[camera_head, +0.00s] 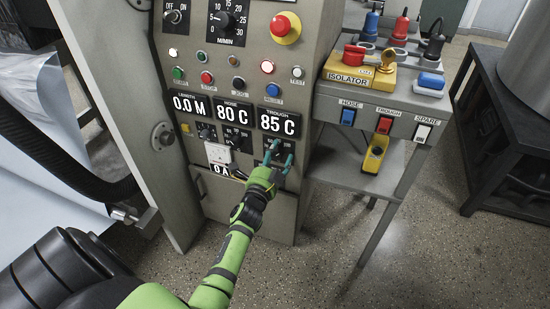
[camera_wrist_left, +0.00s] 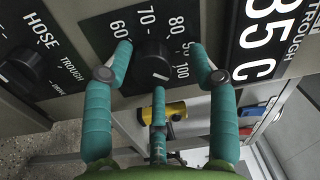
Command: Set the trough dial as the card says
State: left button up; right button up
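The trough dial (camera_wrist_left: 152,62) is a round black knob on a black plate, with a scale including 60, 70, 80 and 100 around it. In the head view it is mostly hidden by my left gripper (camera_head: 279,152), under the display reading TROUGH 85 C (camera_head: 279,120). My left gripper (camera_wrist_left: 160,52) has teal fingers spread at both sides of the knob, with a third finger below. Gaps show between the side fingertips and the knob. The knob's exact setting is hard to tell. I cannot pick out a readable card. My right gripper is not in view.
The hose dial (camera_head: 237,140) is left of the trough dial, under the display reading HOSE 80 C (camera_head: 232,113). A red emergency button (camera_head: 285,27) sits higher on the panel. A side shelf carries the isolator (camera_head: 357,76) and rocker switches. A yellow object (camera_head: 375,155) sits below.

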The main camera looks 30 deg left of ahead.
pick_arm(q)
jog(key=shift+s+a+f, duration=0.1)
jog(key=shift+s+f, duration=0.05)
jog(key=shift+f, duration=0.1)
jog(key=shift+s, duration=0.2)
jog(key=v, duration=1.1)
jog(key=shift+s, duration=0.25)
jog(key=shift+r, duration=0.1)
